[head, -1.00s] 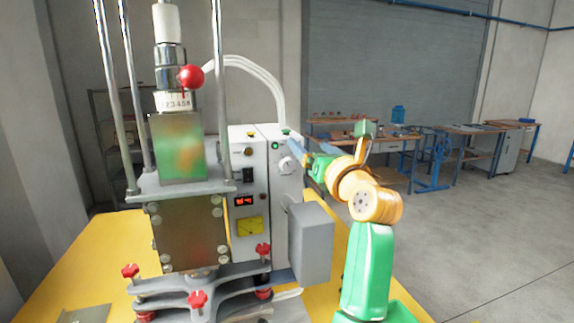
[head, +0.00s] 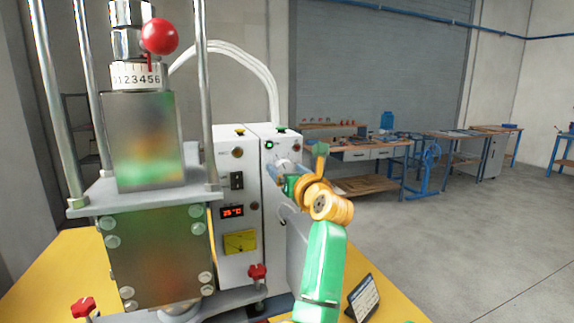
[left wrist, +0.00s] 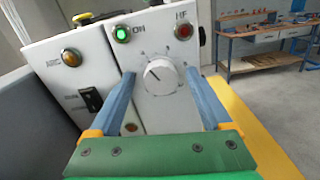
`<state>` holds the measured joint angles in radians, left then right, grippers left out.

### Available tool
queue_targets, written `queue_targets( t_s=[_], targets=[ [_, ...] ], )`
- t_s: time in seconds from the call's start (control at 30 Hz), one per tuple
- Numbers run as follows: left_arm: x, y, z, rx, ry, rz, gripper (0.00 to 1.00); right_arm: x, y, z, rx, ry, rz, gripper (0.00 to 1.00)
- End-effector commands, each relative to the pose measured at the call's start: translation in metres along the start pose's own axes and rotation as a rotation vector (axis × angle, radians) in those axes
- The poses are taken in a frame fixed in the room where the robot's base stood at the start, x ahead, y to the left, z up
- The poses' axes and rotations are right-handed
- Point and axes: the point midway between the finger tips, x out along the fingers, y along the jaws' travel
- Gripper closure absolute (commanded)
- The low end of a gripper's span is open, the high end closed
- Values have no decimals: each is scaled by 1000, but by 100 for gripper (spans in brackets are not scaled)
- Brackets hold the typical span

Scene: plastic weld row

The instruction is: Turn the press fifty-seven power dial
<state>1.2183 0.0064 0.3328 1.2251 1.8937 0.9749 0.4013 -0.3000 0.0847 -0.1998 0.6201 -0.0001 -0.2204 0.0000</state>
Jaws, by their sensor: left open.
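The power dial (left wrist: 160,77) is a round white knob with a dark pointer line, ringed by small marks on the white control box (left wrist: 150,40). The pointer slants up and to the left. My left gripper (head: 272,172) is open, facing the box panel in the head view. In the left wrist view its two blue fingers (left wrist: 161,84) stand on either side of the dial, with visible gaps between them and the knob. Whether the tips reach the knob's depth is unclear. In the head view, the fingers partly hide the dial (head: 284,163). My right gripper is not in view.
A green lit lamp (left wrist: 122,34) marked ON and a red lamp (left wrist: 183,31) marked HF sit above the dial. The press column (head: 140,140) with its red ball knob (head: 159,36) stands left. Workbenches stand far behind.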

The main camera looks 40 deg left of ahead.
Motion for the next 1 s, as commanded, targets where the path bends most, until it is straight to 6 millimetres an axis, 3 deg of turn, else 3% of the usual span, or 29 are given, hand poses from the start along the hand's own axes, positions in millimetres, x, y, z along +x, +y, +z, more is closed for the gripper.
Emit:
queue_targets(
  t_s=[0.2, 0.5, 0.77, 1.0],
  targets=[
    [1, 0, -1, -1, 0, -1, 20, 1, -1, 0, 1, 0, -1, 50],
    [0, 0, -1, -1, 0, 0, 100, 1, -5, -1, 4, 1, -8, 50],
    [0, 0, 0, 27, 1, 0, 100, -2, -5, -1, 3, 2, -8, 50],
    [0, -1, 1, 160, 1, -2, 100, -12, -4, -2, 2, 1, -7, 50]
  ],
)
